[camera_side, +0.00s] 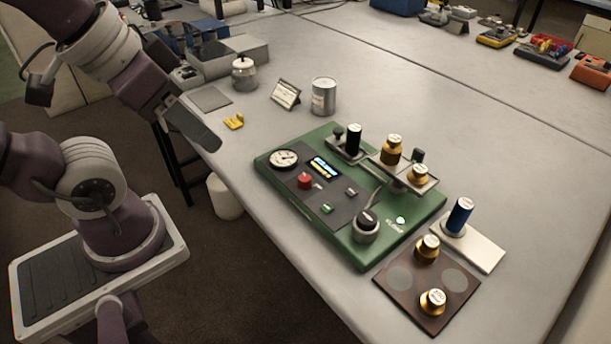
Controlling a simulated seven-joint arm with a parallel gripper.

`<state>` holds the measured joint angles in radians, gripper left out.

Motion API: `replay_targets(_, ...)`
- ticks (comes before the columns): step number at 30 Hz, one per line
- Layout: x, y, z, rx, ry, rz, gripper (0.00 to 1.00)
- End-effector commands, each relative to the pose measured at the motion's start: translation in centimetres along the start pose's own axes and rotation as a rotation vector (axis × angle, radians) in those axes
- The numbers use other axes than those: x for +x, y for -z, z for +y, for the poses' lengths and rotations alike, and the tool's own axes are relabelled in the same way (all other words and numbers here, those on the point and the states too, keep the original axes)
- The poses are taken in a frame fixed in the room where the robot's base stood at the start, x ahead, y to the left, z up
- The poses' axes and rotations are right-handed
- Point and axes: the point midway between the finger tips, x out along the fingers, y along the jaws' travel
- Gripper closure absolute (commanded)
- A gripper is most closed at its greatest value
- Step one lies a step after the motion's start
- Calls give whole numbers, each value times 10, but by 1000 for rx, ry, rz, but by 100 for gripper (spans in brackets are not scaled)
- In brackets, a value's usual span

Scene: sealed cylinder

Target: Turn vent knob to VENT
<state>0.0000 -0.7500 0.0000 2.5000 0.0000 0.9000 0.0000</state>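The green unit (355,251) sits on the bench with a white dial gauge (284,159), a lit display (324,167), a red knob or button (304,181) and small green buttons on its dark panel. A dark-topped round knob (367,219) stands at its front corner, and a small black knob (338,133) stands at its back edge. The labels are too small to read, so I cannot tell which one is the vent knob. My gripper (208,139) is at the upper left, over the bench's left edge, well apart from the unit. Its fingers cannot be made out.
A black cylinder (354,140) and brass weights (391,150) stand on the unit. More brass weights (427,249) rest on a brown pad in front, beside a blue cylinder (460,215).

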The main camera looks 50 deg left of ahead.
Motion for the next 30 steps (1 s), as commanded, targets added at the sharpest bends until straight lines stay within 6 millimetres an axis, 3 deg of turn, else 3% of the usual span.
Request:
replay_targets(14, 0, 0, 0, 0, 0, 0, 64)
replay_targets(16, 0, 0, 0, -3, 0, -2, 54)
replay_targets(20, 12, 22, 0, -123, 11, -72, 53)
replay_targets(23, 43, 56, -1, -337, 44, -184, 53)
replay_targets(25, 74, 78, 0, -499, 81, -260, 53)
replay_targets(30, 152, 102, 1, -815, 182, -398, 53)
